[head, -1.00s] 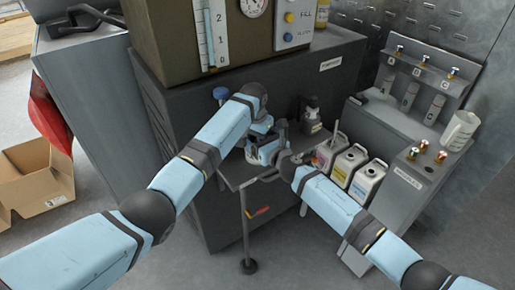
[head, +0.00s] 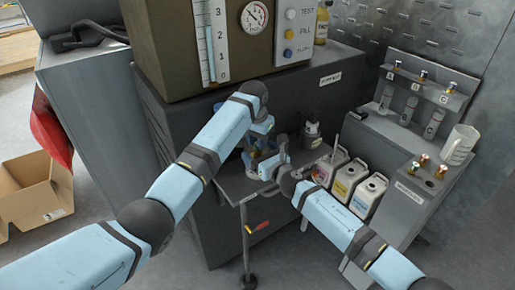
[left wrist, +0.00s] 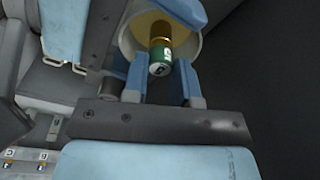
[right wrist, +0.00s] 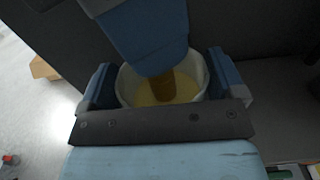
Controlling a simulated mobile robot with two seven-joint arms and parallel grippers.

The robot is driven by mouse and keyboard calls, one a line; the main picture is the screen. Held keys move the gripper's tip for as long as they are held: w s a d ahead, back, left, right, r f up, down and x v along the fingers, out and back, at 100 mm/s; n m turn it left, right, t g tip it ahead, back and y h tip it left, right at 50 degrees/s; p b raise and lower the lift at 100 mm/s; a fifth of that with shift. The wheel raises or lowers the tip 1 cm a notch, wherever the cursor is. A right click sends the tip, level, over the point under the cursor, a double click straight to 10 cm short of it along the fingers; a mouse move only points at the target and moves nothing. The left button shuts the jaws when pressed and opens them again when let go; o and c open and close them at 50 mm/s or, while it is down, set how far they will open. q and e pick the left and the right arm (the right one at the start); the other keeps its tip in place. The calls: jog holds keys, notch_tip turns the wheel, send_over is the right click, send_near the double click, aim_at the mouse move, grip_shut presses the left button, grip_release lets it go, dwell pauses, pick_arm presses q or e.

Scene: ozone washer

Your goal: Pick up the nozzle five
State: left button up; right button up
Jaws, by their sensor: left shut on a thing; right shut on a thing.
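My left gripper (left wrist: 160,85) is shut on a nozzle (left wrist: 161,55) with a gold body and a green end. The green end carries a small mark that I cannot read surely. In the right wrist view its gold-brown part (right wrist: 168,84) reaches into a white cup (right wrist: 202,80) of yellow liquid. My right gripper (right wrist: 165,85) is shut on this cup, with one finger on each side. In the head view the left gripper (head: 262,127) is just above the right gripper (head: 270,162), in front of the dark machine; the arms largely hide cup and nozzle.
A small shelf (head: 243,190) is below the grippers. Several white jugs (head: 349,179) stand to its right. A grey rack (head: 428,86) holds several nozzles, and a white pitcher (head: 460,144) stands beside it. More nozzles (head: 441,172) stand on the right counter.

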pick_arm(q)
notch_tip(320, 180, up, 13)
dwell(0.8)
pick_arm(e)
jog(key=o, duration=0.7)
jog(key=shift+o, duration=0.2)
